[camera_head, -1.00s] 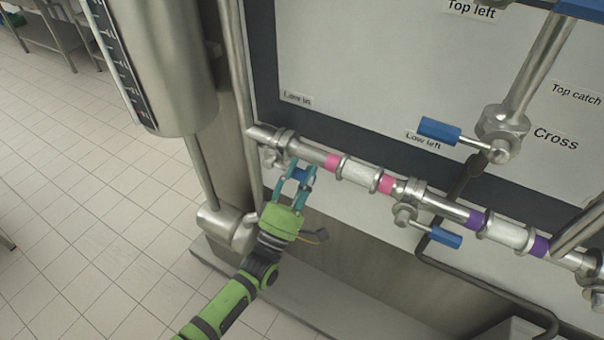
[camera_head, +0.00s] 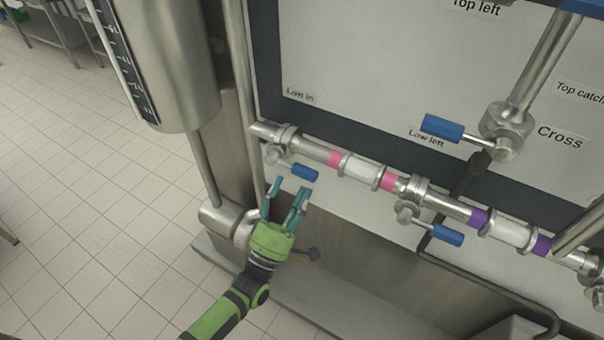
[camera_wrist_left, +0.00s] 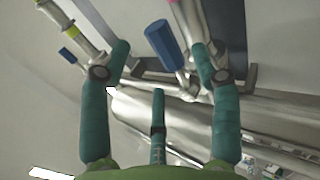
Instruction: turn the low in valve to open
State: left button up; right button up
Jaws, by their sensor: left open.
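The low in valve (camera_head: 275,155) sits at the left end of the steel pipe, below the "Low in" label (camera_head: 299,94). Its blue handle (camera_head: 305,172) points right and slightly down, roughly along the pipe. My left gripper (camera_head: 284,195) is open and empty just below the handle, with a visible gap to it. In the left wrist view a blue handle (camera_wrist_left: 165,42), which seems to be this one, lies beyond and between the spread fingers of the gripper (camera_wrist_left: 160,55).
The low left valve has a blue handle (camera_head: 441,128) above the pipe (camera_head: 359,168). Another blue-handled valve (camera_head: 447,235) hangs below the pipe. A steel cylinder (camera_head: 172,70) stands at the left. The tiled floor (camera_head: 90,200) is clear.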

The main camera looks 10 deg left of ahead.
pick_arm(q)
jog(key=v, duration=0.6)
jog(key=shift+s+f, duration=0.2)
jog(key=shift+s, duration=0.05)
